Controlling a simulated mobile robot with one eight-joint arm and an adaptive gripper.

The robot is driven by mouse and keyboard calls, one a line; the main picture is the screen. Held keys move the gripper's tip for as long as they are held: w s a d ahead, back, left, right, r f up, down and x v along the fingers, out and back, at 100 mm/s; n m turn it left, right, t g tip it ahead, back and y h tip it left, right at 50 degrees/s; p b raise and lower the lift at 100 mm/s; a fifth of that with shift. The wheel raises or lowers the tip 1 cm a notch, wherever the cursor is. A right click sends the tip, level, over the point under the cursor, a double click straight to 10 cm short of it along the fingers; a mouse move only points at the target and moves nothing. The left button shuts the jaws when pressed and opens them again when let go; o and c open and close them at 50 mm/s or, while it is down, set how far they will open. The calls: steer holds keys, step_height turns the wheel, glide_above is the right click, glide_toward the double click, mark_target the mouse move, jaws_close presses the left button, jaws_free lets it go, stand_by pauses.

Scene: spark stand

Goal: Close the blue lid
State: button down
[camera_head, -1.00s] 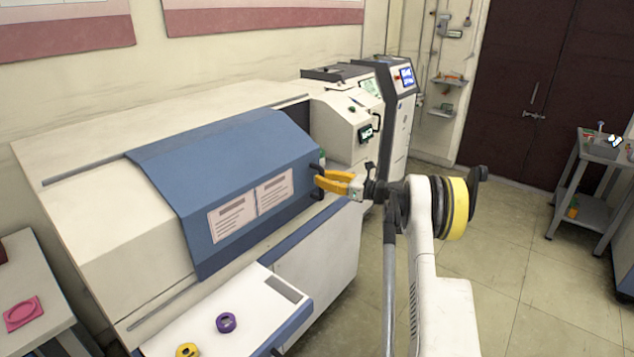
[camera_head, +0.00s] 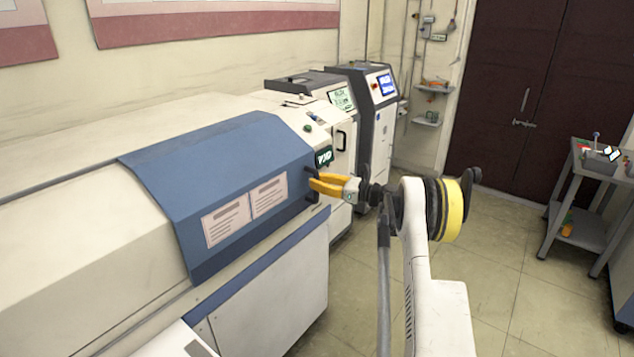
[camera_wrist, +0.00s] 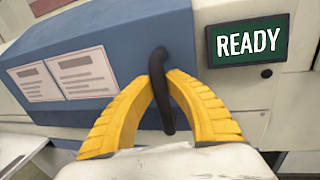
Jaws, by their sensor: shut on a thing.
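The blue lid (camera_head: 225,160) is a curved cover on the front of the long cream machine (camera_head: 70,230). Two white printed sheets are on its face. A dark bar handle (camera_wrist: 159,60) stands at its right edge, and the lid also shows in the wrist view (camera_wrist: 115,35). My gripper (camera_head: 313,184) has yellow fingers. In the wrist view my gripper (camera_wrist: 158,80) is shut on the handle, with the bar between the fingertips and its lower end reaching down between the fingers. The lid's right edge is near the machine's right end.
A green READY screen (camera_wrist: 247,41) is just right of the lid. Other lab machines (camera_head: 365,110) stand behind along the wall. Open floor (camera_head: 500,250) lies to the right, with a grey cart (camera_head: 580,200) at the far right.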

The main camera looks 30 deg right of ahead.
steer(key=c, duration=1.4)
jaws_free()
steer(key=shift+s+a, duration=0.1)
steer(key=shift+a, duration=0.15)
steer(key=shift+o, duration=0.2)
steer(key=v, duration=1.2)
